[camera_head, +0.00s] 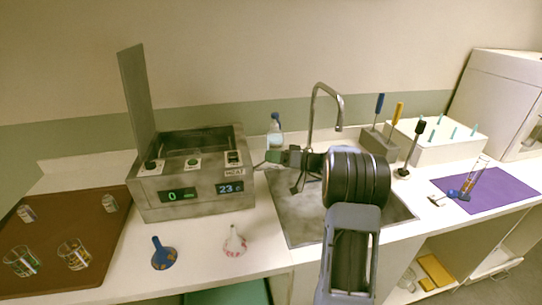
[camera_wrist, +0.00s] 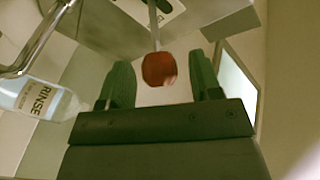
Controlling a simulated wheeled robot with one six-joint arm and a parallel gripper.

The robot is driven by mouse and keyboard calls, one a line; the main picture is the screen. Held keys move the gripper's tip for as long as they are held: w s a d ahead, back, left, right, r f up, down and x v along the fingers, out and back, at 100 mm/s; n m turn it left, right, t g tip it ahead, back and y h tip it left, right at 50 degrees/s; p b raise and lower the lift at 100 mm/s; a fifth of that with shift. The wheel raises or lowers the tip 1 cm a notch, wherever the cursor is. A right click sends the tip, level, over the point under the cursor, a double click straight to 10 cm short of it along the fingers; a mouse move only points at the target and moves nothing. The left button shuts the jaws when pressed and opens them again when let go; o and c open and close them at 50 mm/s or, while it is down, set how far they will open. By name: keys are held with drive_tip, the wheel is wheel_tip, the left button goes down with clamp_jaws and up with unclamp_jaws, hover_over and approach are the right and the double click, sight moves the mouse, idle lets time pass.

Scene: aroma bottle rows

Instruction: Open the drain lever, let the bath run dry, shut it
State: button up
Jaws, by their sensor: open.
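The metal bath (camera_head: 190,180) stands left of the sink with its lid raised. Its front displays read 0 and 23. The drain lever (camera_wrist: 157,68) shows in the wrist view as a grey rod with a red ball knob; my gripper likely hides it in the head view. My gripper (camera_head: 268,158) is at the bath's right side, and in the wrist view its green fingers (camera_wrist: 160,72) are spread, one on each side of the knob with gaps. I cannot tell how deep the knob sits between them. The water level inside is unclear.
A brown tray (camera_head: 75,215) with glasses lies left.

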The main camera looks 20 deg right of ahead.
drive_tip(key=shift+w+a, duration=0.3)
drive_tip(key=shift+a, duration=0.05)
drive_tip(key=shift+c, duration=0.3)
clamp_jaws()
